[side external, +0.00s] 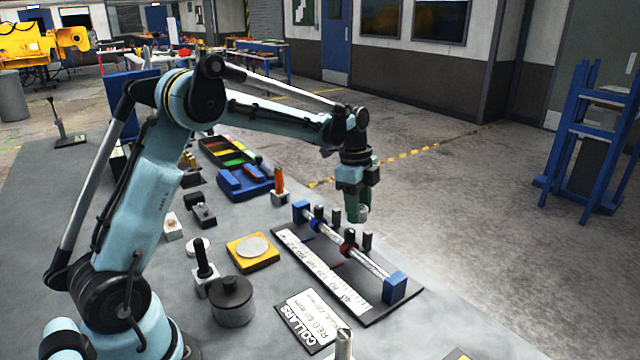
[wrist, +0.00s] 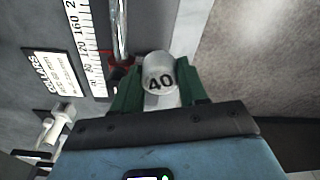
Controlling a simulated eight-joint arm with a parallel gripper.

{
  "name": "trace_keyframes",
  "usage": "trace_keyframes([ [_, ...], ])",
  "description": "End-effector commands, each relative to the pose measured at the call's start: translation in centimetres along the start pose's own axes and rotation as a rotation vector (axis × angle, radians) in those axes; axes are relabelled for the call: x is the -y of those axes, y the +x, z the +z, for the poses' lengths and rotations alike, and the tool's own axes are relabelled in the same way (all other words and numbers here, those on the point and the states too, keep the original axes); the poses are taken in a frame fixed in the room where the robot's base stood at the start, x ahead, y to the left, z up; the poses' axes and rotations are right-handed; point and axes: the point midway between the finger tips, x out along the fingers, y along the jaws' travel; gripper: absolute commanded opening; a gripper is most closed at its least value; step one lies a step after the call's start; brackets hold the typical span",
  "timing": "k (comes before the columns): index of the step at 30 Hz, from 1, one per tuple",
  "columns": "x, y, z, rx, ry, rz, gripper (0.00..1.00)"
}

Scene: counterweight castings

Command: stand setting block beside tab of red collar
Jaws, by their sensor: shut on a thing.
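The setting block (wrist: 159,72) is a grey piece with a round face marked 40, seen in the wrist view. My gripper (side external: 358,208) has green fingers and is shut on it; only a small grey part of the block (side external: 364,212) shows in the side view. The gripper is on the far side of a silver rod (side external: 373,268), near the collars; whether the block touches anything below is unclear. The red collar (side external: 347,249) sits on the rod with a dark upright tab (side external: 367,241) beside it.
A blue collar (side external: 318,217) sits farther up the rod. Blue end supports (side external: 395,287) hold the rod above a plate with a white scale (side external: 310,258). A COLLARS card (side external: 308,320), a dark cylindrical weight (side external: 232,300) and a yellow block (side external: 252,262) lie nearer. Open floor lies right.

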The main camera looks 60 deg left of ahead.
Motion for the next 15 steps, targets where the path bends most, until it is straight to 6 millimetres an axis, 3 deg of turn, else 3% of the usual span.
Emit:
trace_keyframes([
  [15,0.0,0.64,0.08,-0.001,0.0,0.0,0.16],
])
